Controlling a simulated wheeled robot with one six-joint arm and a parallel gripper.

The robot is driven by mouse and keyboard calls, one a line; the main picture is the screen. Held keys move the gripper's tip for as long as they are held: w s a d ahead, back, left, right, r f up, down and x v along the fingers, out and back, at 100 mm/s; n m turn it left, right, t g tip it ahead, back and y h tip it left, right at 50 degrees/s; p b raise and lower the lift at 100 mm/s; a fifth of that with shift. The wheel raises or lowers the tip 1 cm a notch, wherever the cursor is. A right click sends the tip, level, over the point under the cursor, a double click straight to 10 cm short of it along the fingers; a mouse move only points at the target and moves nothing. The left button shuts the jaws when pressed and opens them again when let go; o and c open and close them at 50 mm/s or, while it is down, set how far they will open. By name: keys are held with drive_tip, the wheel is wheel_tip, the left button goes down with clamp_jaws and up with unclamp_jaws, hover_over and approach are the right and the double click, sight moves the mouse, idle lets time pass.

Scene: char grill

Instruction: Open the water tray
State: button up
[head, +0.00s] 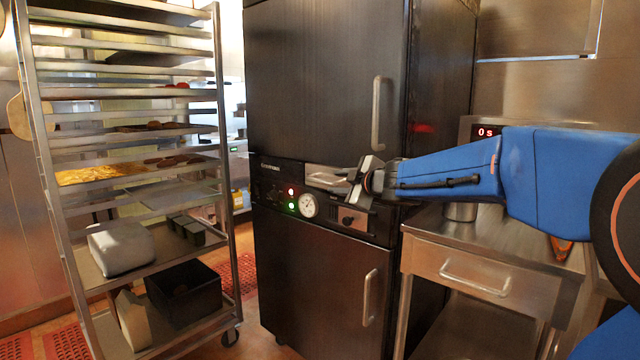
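A tall dark cabinet (325,75) stands in the middle of the head view, with a control panel (270,185) between its upper and lower doors. A narrow silver front with a bar handle (325,180), which looks like the water tray, sits in that panel above the dial. It looks flush with the panel. My gripper (355,179) is at the right end of this silver front, reaching in from the right. It hides that end. I cannot tell whether its fingers touch the handle or how far apart they are.
The cabinet's upper door handle (377,112) is just above my gripper, and the lower door handle (370,297) is below. A round dial (308,206) sits close under the silver front. A steel table (480,230) with a drawer stands at right, a tray rack (225,150) at left.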

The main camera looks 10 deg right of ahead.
sight(324, 182)
drive_tip(key=x, duration=1.1)
drive_tip(key=shift+w+f, duration=0.1)
drive_tip(key=shift+w, duration=0.05)
drive_tip(key=shift+c, duration=0.4)
clamp_jaws()
